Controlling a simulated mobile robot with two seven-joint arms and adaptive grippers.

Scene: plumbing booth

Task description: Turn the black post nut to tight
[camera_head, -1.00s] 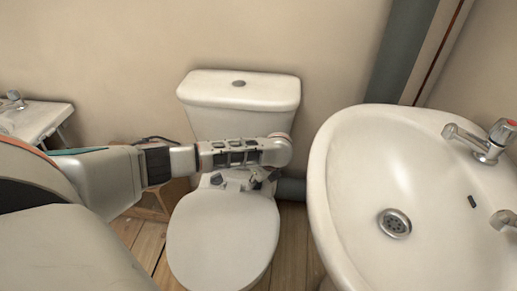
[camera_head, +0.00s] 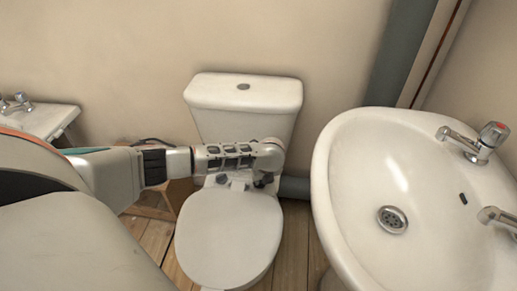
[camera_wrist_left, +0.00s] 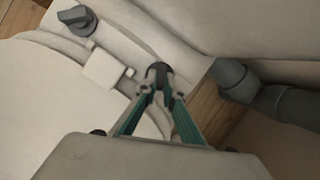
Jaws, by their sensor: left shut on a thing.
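A black post nut (camera_wrist_left: 158,70) sits at the back of the toilet bowl, by the seat hinge, in the left wrist view. My left gripper (camera_wrist_left: 160,93) is shut on this nut, its fingertips partly covering it. In the head view my left gripper (camera_head: 261,182) is small and dark below the wrist, behind the toilet seat; the nut cannot be told apart there. A second dark nut with a wing-like top (camera_wrist_left: 76,19) stands on the other side of the hinge, apart from the gripper. My right gripper is not in view.
The toilet cistern (camera_head: 244,92) rises right behind my wrist, and the closed lid (camera_head: 229,240) lies in front. A washbasin (camera_head: 345,210) stands close on the right. A grey waste pipe (camera_wrist_left: 275,98) runs beside the bowl. Wooden floor (camera_head: 293,245) shows between toilet and basin.

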